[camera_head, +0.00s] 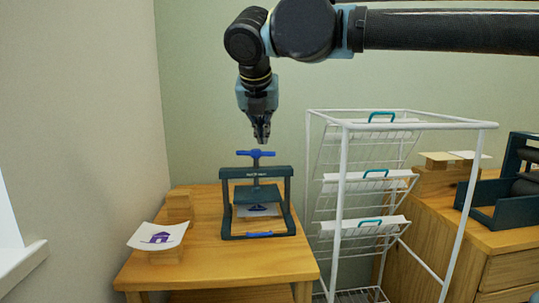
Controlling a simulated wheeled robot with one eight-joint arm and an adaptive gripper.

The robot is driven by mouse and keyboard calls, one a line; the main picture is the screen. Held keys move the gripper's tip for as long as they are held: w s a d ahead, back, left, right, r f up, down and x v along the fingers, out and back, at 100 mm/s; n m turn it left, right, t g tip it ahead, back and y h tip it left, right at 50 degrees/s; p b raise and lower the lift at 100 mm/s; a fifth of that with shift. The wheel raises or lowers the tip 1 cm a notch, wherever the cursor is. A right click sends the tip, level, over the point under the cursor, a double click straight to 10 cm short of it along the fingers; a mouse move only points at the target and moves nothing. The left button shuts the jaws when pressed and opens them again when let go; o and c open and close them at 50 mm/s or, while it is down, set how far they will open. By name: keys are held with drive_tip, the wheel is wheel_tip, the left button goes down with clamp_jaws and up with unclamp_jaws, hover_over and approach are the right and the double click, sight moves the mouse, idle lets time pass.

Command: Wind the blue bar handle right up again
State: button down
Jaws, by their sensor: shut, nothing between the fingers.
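The blue bar handle (255,153) sits on top of a screw on the dark press (284,188), which stands on a wooden table (210,262). The bar lies roughly level, left to right, clear above the top beam. Below the beam is a dark plate (255,195) with a pale sheet (274,210) under it. My gripper (262,139) points down just above the bar's right half, shut and empty. Whether its tips touch the bar cannot be told from this view.
A print with a purple house (160,238) rests on a wooden block at the table's left. A white wire rack (344,200) with teal-handled trays stands close on the right. Beyond it, a wooden cabinet (510,268) bears a dark roller device (505,205).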

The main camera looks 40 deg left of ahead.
sight(256, 154)
drive_tip(key=w+a+r+x, duration=0.1)
drive_tip(key=x, duration=1.2)
drive_tip(key=shift+w+r, duration=0.35)
